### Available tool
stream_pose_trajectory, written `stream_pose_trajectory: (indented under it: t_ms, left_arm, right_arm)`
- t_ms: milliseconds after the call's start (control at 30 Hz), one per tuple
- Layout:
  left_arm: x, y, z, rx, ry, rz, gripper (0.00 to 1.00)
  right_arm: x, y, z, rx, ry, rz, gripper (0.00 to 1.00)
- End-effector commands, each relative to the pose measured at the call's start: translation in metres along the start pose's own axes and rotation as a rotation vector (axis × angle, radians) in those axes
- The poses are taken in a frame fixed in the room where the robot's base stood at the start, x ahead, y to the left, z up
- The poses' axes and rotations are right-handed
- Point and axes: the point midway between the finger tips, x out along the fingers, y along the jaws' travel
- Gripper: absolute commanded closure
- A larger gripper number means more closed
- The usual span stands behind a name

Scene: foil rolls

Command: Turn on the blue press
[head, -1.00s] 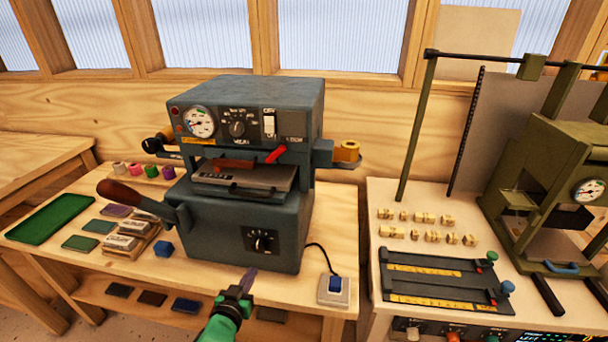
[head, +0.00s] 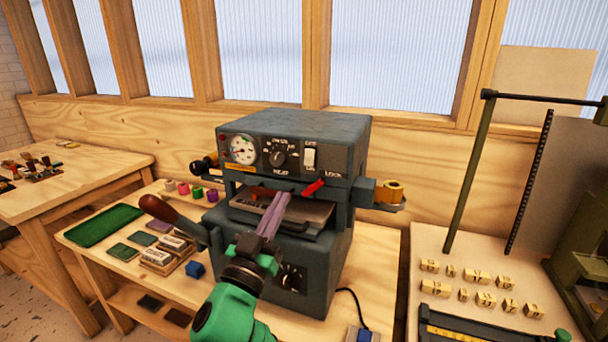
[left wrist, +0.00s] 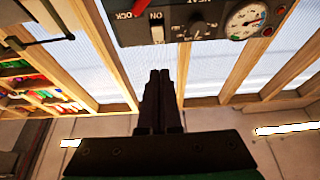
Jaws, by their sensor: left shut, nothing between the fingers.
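The blue-grey press (head: 295,135) stands on the wooden bench. Its front panel carries a round gauge (head: 243,150), a black knob (head: 278,154) and a white rocker switch (head: 310,157). In the left wrist view the panel appears upside down at the top, with the switch (left wrist: 157,33) beside the word ON. My left gripper (head: 283,202) is in front of the press, its fingers together and empty, tips below the panel and apart from the switch in the wrist view. In that view the fingers (left wrist: 160,75) point towards the panel. My right gripper is out of view.
A red lever (head: 314,187) sits under the panel, and a long brown-handled lever (head: 160,209) sticks out left. Coloured spools, a green tray (head: 104,225) and small pads lie left. A second bench with brass-coloured type blocks (head: 480,290) and a green machine stands right.

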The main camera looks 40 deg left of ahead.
Motion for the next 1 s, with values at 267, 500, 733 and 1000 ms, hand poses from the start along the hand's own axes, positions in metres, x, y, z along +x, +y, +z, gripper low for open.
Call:
stream_pose_trajectory:
  t_ms: [267,500,733,1000]
  left_arm:
    - [0.052,0.002,-0.004,0.007,-0.004,0.007,1.00]
    - [0.099,0.001,0.009,0.003,-0.009,0.002,1.00]
    - [0.117,0.002,0.029,0.003,-0.008,0.004,1.00]
    - [0.117,0.002,0.031,0.003,-0.008,0.005,1.00]
  right_arm:
    - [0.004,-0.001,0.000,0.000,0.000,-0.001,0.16]
    - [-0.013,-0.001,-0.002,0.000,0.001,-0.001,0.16]
    - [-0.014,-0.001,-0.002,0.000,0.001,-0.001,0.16]
    - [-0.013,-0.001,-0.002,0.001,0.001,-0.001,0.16]
